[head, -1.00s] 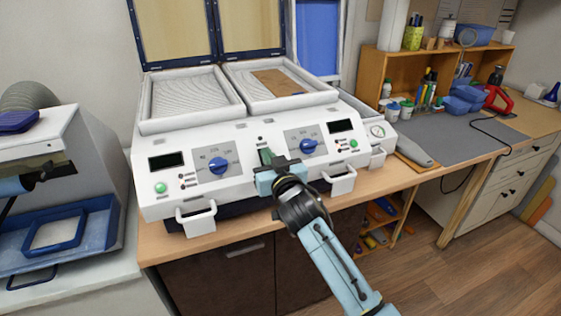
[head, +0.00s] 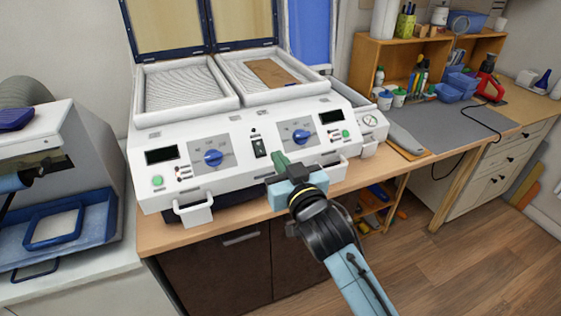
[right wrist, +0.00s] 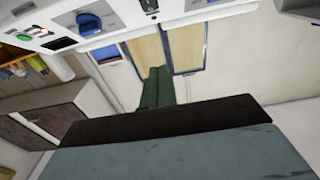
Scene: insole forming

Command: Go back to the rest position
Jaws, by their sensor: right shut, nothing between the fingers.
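My right gripper (head: 281,160) is in front of the white forming machine (head: 240,185), between its two blue knobs and just below the black switch (head: 260,148). Its green fingers are shut with nothing between them; they also show in the right wrist view (right wrist: 157,88). In the head view I cannot tell whether the fingertips touch the panel. The machine's two lids (head: 168,40) stand raised, and a brown piece (head: 270,72) lies on the right bed. My left gripper is not in view.
A grey-white machine with a blue tray (head: 88,240) stands at the left. On the bench at the right are a grey mat (head: 440,122), a wooden shelf (head: 365,65), blue bins and a red tool (head: 490,88). Open floor (head: 455,265) lies at the lower right.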

